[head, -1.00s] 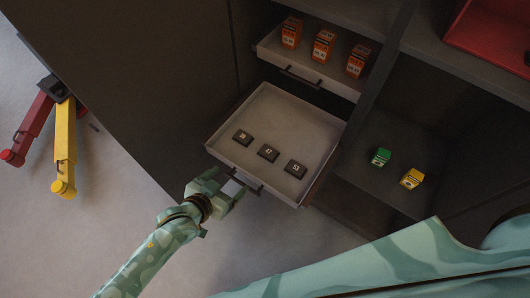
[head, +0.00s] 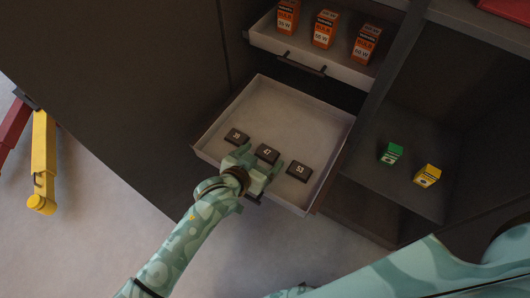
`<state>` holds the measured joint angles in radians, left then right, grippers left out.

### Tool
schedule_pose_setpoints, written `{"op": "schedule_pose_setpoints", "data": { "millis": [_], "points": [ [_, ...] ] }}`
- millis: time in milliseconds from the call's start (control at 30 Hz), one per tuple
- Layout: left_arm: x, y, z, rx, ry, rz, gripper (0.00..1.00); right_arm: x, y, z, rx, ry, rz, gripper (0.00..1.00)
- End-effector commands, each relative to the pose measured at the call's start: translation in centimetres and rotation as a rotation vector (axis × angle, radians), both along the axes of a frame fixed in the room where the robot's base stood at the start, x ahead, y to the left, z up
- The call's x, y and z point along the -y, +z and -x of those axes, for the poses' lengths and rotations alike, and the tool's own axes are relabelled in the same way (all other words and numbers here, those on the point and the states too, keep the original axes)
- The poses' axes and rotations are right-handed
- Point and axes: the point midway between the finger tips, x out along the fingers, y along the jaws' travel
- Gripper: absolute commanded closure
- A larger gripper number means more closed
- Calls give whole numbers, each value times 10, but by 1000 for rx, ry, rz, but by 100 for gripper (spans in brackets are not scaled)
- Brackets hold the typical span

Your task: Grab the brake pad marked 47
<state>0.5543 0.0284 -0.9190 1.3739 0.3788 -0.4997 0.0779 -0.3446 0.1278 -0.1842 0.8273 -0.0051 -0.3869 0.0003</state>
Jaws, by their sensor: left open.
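Three dark brake pads lie in a row in the open lower drawer (head: 290,112). The pad marked 47 (head: 267,153) is in the middle. The pad marked 39 (head: 236,137) is on its left, and the pad marked 53 (head: 299,171) is on its right. My left gripper (head: 262,166) is open over the drawer's front edge, its fingers reaching toward the near side of pad 47. I cannot tell whether the fingers touch it. My right gripper is not in view.
Above is a drawer (head: 287,46) with orange boxes (head: 325,29). A green box (head: 391,154) and a yellow box (head: 427,176) stand on the right shelf (head: 380,185). The drawer's back part is clear. A yellow lift leg (head: 43,160) is at far left.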

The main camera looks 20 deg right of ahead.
Motion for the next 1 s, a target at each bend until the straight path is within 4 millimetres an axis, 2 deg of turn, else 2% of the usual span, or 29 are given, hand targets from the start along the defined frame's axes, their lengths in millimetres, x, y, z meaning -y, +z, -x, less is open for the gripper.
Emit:
{"op": "schedule_pose_setpoints", "data": {
  "millis": [33, 67, 333, 367, 533, 833, 1000],
  "points": [
    [6, -11, -3, -8, 0, 1, 18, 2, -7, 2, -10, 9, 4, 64],
    [8, -12, -5, -7, 1, 0, 18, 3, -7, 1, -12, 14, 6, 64],
    [11, -8, -9, -1, 0, 0, 18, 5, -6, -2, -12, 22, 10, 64],
    [11, -8, -8, -1, 0, 0, 21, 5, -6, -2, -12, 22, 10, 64],
    [11, -8, -8, -1, 0, 0, 68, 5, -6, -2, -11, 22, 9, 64],
    [11, -6, -9, -1, 0, 1, 70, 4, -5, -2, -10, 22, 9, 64],
    [11, 9, -9, 4, 1, 1, 70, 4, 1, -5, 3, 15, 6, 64]
  ]
}}
